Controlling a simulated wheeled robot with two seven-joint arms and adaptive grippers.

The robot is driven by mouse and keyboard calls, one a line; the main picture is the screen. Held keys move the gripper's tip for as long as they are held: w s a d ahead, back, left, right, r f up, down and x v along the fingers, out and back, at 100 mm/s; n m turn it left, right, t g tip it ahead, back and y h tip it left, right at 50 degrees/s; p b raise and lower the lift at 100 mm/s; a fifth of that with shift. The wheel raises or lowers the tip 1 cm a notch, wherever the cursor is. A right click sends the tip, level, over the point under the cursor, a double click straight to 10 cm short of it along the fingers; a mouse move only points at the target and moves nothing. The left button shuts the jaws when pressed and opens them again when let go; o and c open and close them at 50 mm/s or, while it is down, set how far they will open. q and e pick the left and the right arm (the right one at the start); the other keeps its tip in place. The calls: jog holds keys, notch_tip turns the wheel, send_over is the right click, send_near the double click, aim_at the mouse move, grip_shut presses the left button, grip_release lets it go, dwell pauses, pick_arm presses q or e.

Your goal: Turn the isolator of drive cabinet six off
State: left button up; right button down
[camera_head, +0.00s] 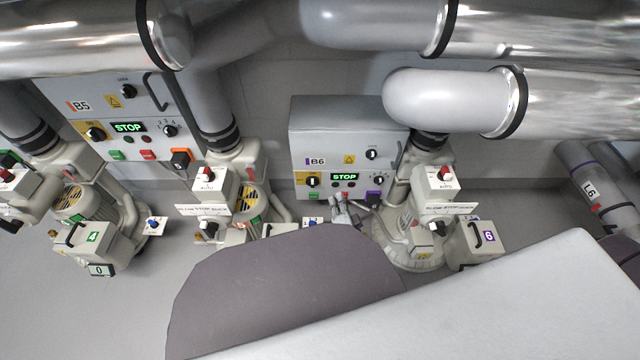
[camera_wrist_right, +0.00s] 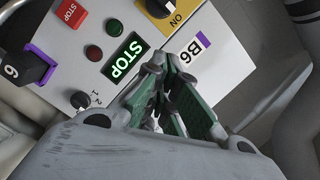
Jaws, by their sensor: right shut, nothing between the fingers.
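The grey drive cabinet B6 (camera_head: 335,130) stands in the middle of the head view, with a purple-marked B6 label. Its isolator (camera_head: 312,181) is a black knob on a yellow plate at the lower left of the front. In the wrist view the isolator (camera_wrist_right: 160,8) is cut by the top edge, with "ON" readable on its plate. My right gripper (camera_head: 342,205) is at the cabinet's lower edge, right of and below the isolator. In the wrist view the right gripper (camera_wrist_right: 155,70) is shut and empty, in front of the panel near the lit STOP display. My left gripper is not in view.
The green STOP display (camera_wrist_right: 125,58), red STOP button (camera_wrist_right: 70,12), a small selector (camera_wrist_right: 82,100) and purple tag 6 (camera_wrist_right: 25,70) share the panel. Cabinet B5 (camera_head: 85,95) stands left. Blower units flank B6, and large pipes (camera_head: 450,100) cross above it.

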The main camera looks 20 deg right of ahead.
aim_at(313, 183)
jog(key=shift+w, duration=0.15)
dwell(0.3)
